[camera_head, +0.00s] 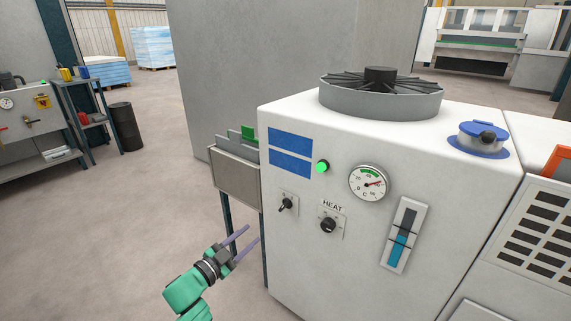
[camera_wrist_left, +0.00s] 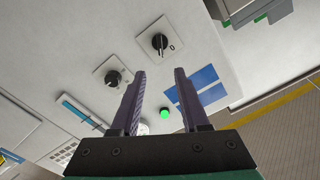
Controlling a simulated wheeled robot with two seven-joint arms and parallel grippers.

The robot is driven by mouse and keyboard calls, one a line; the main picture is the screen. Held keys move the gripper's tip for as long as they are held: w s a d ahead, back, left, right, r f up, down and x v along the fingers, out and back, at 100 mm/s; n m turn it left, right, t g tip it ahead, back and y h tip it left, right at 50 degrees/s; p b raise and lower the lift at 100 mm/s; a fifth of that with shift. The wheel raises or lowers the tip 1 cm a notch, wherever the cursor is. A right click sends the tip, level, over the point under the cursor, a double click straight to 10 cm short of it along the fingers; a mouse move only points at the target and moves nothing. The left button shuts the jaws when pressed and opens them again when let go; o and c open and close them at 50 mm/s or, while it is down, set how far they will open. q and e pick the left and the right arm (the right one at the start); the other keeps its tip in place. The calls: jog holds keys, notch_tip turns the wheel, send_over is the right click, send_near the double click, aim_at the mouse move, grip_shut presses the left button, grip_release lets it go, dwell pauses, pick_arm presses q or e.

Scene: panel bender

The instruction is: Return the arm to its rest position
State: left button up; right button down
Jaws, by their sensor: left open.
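My left gripper (camera_head: 240,243) is at the lower left of the head view, with its green wrist below it. Its two dark fingers are apart and nothing is between them. It is in front of and to the left of a white machine cabinet (camera_head: 330,260). In the left wrist view the open fingers (camera_wrist_left: 158,95) point toward the cabinet's front, with a gap to the panel. A small black switch (camera_head: 287,204) and the HEAT knob (camera_head: 328,225) are to the right of the gripper. My right gripper does not show.
The cabinet carries a lit green lamp (camera_head: 322,167), a gauge (camera_head: 369,183), a blue level strip (camera_head: 403,235) and a top fan (camera_head: 381,95). A grey bin on legs (camera_head: 236,178) stands close behind the gripper. Open floor (camera_head: 130,210) lies to the left.

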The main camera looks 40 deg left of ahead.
pick_arm(q)
jog(key=s+d+f+n+g+y+p, duration=0.1)
jog(key=s+d+f+n+g+p, duration=0.25)
jog(key=f, duration=0.75)
jog(key=s+f+n+g+p, duration=0.1)
jog(key=s+f+g+p, duration=0.35)
jog(key=f, duration=0.75)
jog(key=s+d+f+g+p, duration=0.1)
jog(key=s+d+f+g, duration=0.2)
jog(key=s, duration=0.4)
jog(key=s+d+f+g+h+p, duration=0.1)
jog(key=s+d+f+g, duration=0.2)
jog(key=s+d+f, duration=0.2)
jog(key=s+d+f+g+p, duration=0.1)
jog(key=s+d+f+g, duration=0.2)
jog(key=s, duration=0.7)
jog(key=d+f+m, duration=0.1)
jog(key=d, duration=0.1)
jog(key=shift+s+d, duration=0.4)
